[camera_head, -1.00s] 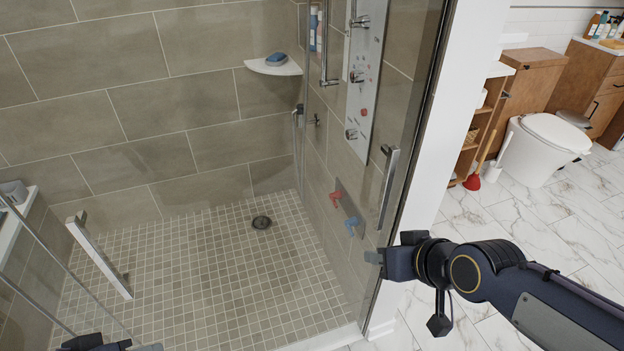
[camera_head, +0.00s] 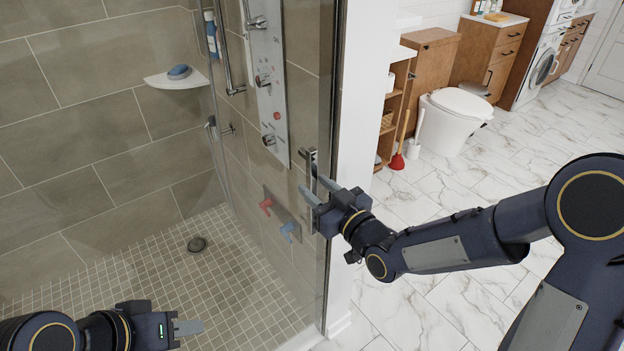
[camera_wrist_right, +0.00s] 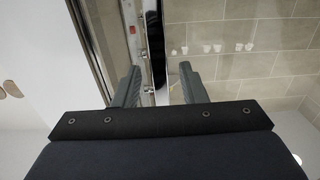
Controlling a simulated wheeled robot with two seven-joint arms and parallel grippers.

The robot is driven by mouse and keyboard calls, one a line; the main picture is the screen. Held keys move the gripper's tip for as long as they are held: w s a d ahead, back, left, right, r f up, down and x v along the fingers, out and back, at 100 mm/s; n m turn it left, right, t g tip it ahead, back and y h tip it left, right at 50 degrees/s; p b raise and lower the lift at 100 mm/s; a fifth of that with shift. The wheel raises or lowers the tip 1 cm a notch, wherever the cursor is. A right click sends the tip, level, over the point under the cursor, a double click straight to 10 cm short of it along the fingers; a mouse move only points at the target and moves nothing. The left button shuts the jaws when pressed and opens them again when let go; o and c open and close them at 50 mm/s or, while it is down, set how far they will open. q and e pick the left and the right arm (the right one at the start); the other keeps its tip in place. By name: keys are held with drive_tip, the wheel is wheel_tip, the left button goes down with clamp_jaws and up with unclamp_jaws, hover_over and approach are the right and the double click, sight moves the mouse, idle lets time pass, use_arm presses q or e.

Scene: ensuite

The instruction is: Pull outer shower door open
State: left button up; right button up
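A clear glass shower door panel (camera_head: 318,265) stands at the right side of the shower in the head view, by the white wall end. A vertical metal handle (camera_head: 307,160) shows on it, partly hidden by my right gripper. My right gripper (camera_head: 312,187) is open, with its fingers at the handle. In the right wrist view my open fingers (camera_wrist_right: 158,92) have a dark and chrome upright bar (camera_wrist_right: 155,45) between them, with gaps visible. My left gripper (camera_head: 190,327) hangs low at the left over the shower floor, away from the handle; its finger opening is unclear.
The tiled shower floor (camera_head: 130,270) has a round drain (camera_head: 197,244). A shower panel with knobs (camera_head: 268,80) is behind the glass. A white wall end (camera_head: 355,130) stands right of the door. The marble floor (camera_head: 440,310) at right is open; a toilet (camera_head: 455,115) stands behind.

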drive_tip(key=shift+x, duration=1.2)
clamp_jaws()
